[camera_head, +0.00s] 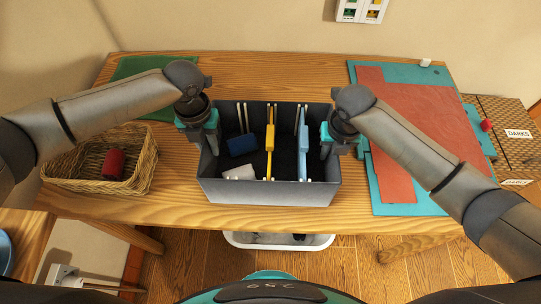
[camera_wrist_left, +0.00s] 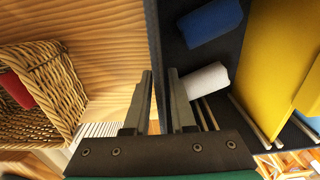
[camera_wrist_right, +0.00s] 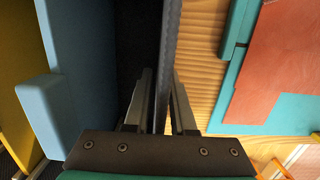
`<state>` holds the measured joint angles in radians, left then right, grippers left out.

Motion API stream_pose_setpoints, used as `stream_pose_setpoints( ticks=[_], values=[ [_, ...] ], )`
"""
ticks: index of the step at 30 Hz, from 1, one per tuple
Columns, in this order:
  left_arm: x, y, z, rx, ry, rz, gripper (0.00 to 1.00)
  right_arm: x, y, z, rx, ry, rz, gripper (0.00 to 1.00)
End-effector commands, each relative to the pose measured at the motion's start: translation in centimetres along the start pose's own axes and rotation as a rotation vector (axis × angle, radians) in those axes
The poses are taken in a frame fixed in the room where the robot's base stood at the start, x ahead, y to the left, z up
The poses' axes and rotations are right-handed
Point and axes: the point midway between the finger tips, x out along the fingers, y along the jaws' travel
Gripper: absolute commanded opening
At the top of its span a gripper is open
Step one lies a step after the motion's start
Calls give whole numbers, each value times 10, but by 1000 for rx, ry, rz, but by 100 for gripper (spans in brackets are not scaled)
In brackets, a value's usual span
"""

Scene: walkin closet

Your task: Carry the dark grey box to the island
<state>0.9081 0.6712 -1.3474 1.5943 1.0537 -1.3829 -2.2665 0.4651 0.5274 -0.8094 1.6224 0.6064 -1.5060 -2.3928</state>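The dark grey box (camera_head: 270,193) is open-topped and sits on a wooden table near its front edge. Inside it are yellow (camera_head: 269,142) and light blue (camera_head: 303,143) upright pieces, a dark blue item (camera_head: 241,145) and a white item (camera_head: 239,173). My left gripper (camera_head: 209,145) is at the box's left wall, one finger inside and one outside, closed around it; the wall shows between the fingers in the left wrist view (camera_wrist_left: 160,95). My right gripper (camera_head: 329,140) holds the right wall the same way. I cannot tell which surface is the island.
On the wooden table (camera_head: 240,72) a wicker basket (camera_head: 62,172) with a red roll stands left, and teal and red mats (camera_head: 405,125) lie right. A cardboard box labelled DARKS (camera_head: 510,145) is far right. A white tub (camera_head: 245,240) sits below the table.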

Motion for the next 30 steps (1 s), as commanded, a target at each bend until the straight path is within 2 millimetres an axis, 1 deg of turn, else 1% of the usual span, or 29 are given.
stream_pose_setpoints(
  ticks=[1, 5, 6, 30],
  values=[
    [0, 0, 0, 0, 0, 0, 17, 0, 0, 0, 0, 0, 0, 17],
    [0, 0, 0, 0, 0, 0, 2, 0, 0, 0, 0, 0, 0, 2],
    [0, 0, 0, 0, -1, 0, 0, 0, 0, 0, 0, 0, 0, 0],
    [-1, 0, 0, -1, -1, 0, 0, -1, 0, 0, 0, -1, 0, 0]
  ],
)
